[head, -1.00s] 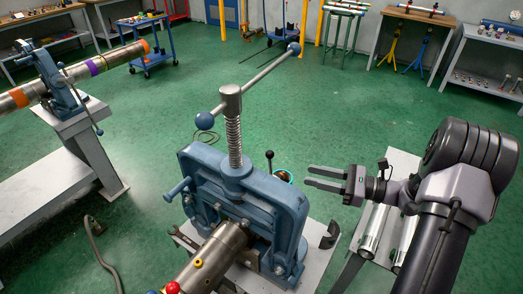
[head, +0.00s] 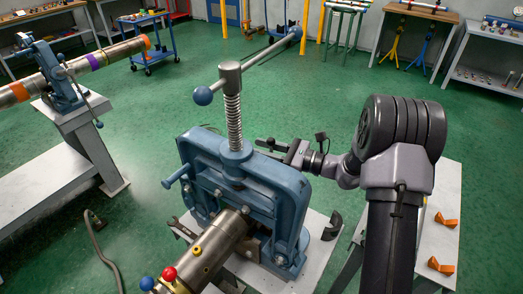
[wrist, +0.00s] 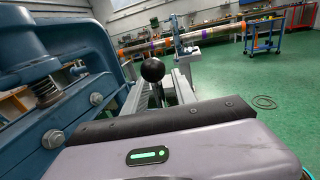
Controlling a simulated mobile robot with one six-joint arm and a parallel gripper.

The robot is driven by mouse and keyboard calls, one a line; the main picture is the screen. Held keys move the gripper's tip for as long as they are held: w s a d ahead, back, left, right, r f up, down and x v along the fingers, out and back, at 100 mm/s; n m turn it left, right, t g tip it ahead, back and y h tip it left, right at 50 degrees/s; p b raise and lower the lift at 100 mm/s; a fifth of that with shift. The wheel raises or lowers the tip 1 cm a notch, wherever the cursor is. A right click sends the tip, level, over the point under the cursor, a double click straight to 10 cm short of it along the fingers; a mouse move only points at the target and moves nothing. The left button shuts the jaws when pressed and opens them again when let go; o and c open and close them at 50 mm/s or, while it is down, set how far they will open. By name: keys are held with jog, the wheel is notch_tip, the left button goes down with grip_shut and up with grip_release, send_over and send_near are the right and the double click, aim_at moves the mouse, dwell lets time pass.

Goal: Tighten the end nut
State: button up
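The blue pipe vise (head: 245,180) clamps a steel pipe (head: 212,245) in front of me; its screw and T-handle (head: 233,110) stand upright above. I cannot tell which part is the end nut; bolt heads show on the vise frame in the wrist view (wrist: 53,139). My gripper (head: 268,147) is just behind the top right of the vise, pointing left. Its fingers look spread and empty, but the vise partly hides them. The wrist view shows my gripper's body low in front, with a black ball-topped lever (wrist: 152,70) beyond it.
Red (head: 169,274) and blue (head: 147,283) balls sit at the pipe's near end. A second vise (head: 55,75) holds a long banded pipe at left. A pale stand (head: 435,225) with orange pieces is at right. A blue cart (head: 147,45) stands behind; green floor is open between.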

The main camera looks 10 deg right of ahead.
jog(key=shift+c, duration=0.2)
grip_shut()
dwell(1.3)
